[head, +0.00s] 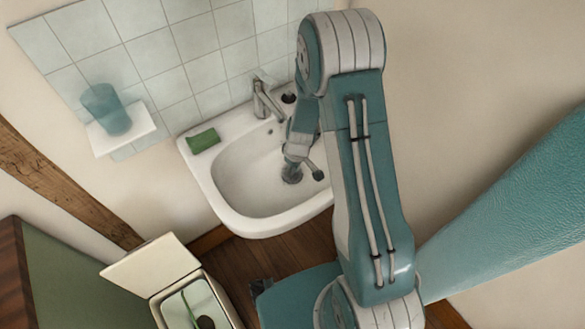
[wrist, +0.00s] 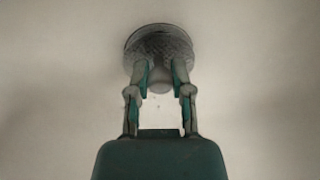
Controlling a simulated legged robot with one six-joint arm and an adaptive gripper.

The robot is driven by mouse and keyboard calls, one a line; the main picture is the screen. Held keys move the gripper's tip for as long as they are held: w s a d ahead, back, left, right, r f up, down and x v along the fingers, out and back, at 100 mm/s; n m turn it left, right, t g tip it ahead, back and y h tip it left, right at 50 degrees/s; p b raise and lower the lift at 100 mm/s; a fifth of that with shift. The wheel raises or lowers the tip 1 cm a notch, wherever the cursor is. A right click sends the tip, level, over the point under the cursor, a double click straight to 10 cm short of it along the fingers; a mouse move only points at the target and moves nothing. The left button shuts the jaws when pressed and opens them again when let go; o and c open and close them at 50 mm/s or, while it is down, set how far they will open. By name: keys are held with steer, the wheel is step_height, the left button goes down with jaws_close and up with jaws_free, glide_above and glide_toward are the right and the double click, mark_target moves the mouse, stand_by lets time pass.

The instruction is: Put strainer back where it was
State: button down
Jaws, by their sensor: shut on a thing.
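The strainer (wrist: 143,38) is a grey, round, perforated metal disc with a pale knob in its middle. In the wrist view it is at the top centre, against the pale basin surface. My gripper (wrist: 161,72) has a finger on each side of the knob and is shut on it. In the head view my gripper (head: 294,163) reaches down into the white sink (head: 240,222), with the grey strainer (head: 291,175) just below it. I cannot tell whether the strainer touches the basin or sits in the drain.
A chrome faucet (head: 264,98) stands behind the basin, near a dark round piece (head: 289,98). A green sponge (head: 203,140) lies on the left rim. A blue cup (head: 107,108) stands on a small wall shelf (head: 128,139). An open bin (head: 166,266) stands below left.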

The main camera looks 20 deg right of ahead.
steer(key=c, duration=0.5)
jaws_free()
steer(key=shift+f, duration=0.1)
step_height(320, 180, up, 12)
steer(key=d, duration=0.1)
step_height(320, 180, up, 16)
steer(key=r+m+t, duration=0.1)
steer(key=m+t, duration=0.1)
glide_above(297, 176)
steer(key=s+a, duration=0.1)
steer(key=s, duration=0.6)
steer(key=s+r+m+t, duration=0.1)
steer(key=s+r, duration=0.1)
steer(key=s, duration=0.2)
steer(key=s+r+m+t, duration=0.1)
steer(key=s+r, duration=0.2)
steer(key=s, duration=0.1)
steer(key=s+r+m+h, duration=0.1)
steer(key=s+r, duration=0.2)
steer(key=s, duration=0.2)
steer(key=shift+a+r+t, duration=0.1)
steer(key=shift+a+t, duration=0.05)
steer(key=shift+t, duration=0.25)
steer(key=shift+w, duration=0.1)
